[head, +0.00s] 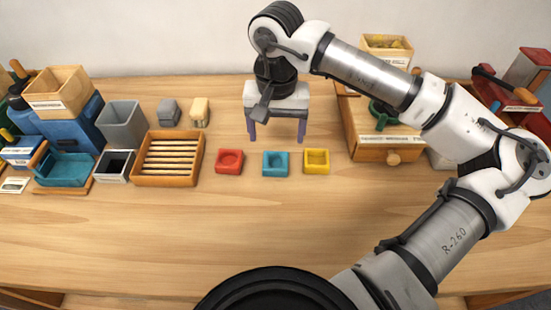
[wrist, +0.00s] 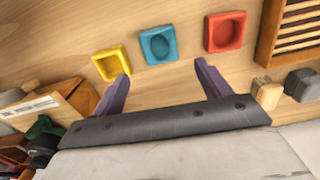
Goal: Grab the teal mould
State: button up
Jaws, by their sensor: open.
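The teal mould (head: 275,163) is a small square block with a round hollow, lying on the table between the red mould (head: 229,161) and the yellow mould (head: 316,161). In the wrist view the teal mould (wrist: 157,43) lies beyond the fingertips, roughly midway between them. My gripper (head: 278,142) is open and empty, with two purple fingers pointing down, behind the row of moulds in the head view. It touches none of them as far as I can see. The wrist view shows both fingers of the gripper (wrist: 160,68) spread apart.
A slatted wooden tray (head: 168,178) stands left of the red mould. Behind it are a grey block (head: 169,112) and a beige block (head: 200,112). A wooden drawer box (head: 388,151) stands to the right. The table front is clear.

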aim_at(276, 156)
jog(key=shift+a+f+p, duration=0.1)
jog(key=shift+f+p, duration=1)
jog(key=shift+f, duration=2.5)
jog(key=c, duration=1.1)
